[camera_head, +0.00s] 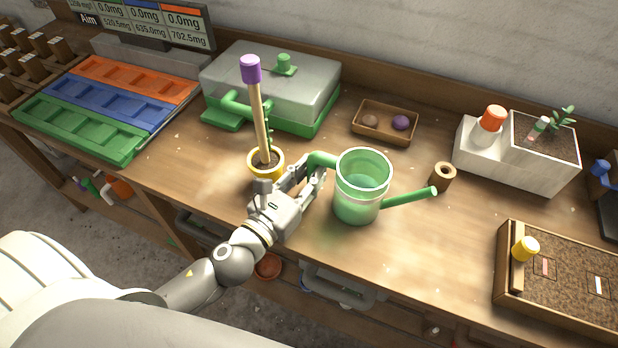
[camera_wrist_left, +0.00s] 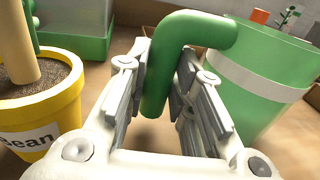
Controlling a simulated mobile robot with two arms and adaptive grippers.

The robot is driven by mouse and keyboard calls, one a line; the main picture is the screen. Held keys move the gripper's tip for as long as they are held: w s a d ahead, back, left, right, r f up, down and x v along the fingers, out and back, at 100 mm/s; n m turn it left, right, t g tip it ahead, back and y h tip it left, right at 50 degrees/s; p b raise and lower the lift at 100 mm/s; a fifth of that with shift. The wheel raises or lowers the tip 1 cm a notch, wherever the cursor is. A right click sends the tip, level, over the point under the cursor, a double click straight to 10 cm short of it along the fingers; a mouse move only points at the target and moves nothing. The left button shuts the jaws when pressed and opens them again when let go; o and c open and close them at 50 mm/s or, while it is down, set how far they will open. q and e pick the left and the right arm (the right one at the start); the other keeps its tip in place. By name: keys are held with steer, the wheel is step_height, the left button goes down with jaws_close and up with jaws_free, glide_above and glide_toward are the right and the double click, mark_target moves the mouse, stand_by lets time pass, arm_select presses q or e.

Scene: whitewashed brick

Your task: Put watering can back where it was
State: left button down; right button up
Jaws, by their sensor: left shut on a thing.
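The green watering can (camera_head: 361,189) with a pale band and a long spout pointing right is upright at the middle of the wooden workbench. Its body also shows at the right of the left wrist view (camera_wrist_left: 262,75). My left gripper (camera_head: 313,170) is shut on the can's green handle, which stands between the two fingers in the left wrist view (camera_wrist_left: 166,85). I cannot tell whether the can's base touches the bench. My right gripper is not in view.
A yellow pot (camera_head: 266,167) with a purple-topped stick stands close left of my left gripper. A green box with a clear lid (camera_head: 275,85) is behind it.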

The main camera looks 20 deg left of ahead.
arm_select(q)
steer(key=shift+r, duration=0.15)
steer(key=c, duration=1.3)
jaws_free()
steer(key=shift+f, duration=0.2)
steer(key=shift+o, duration=0.2)
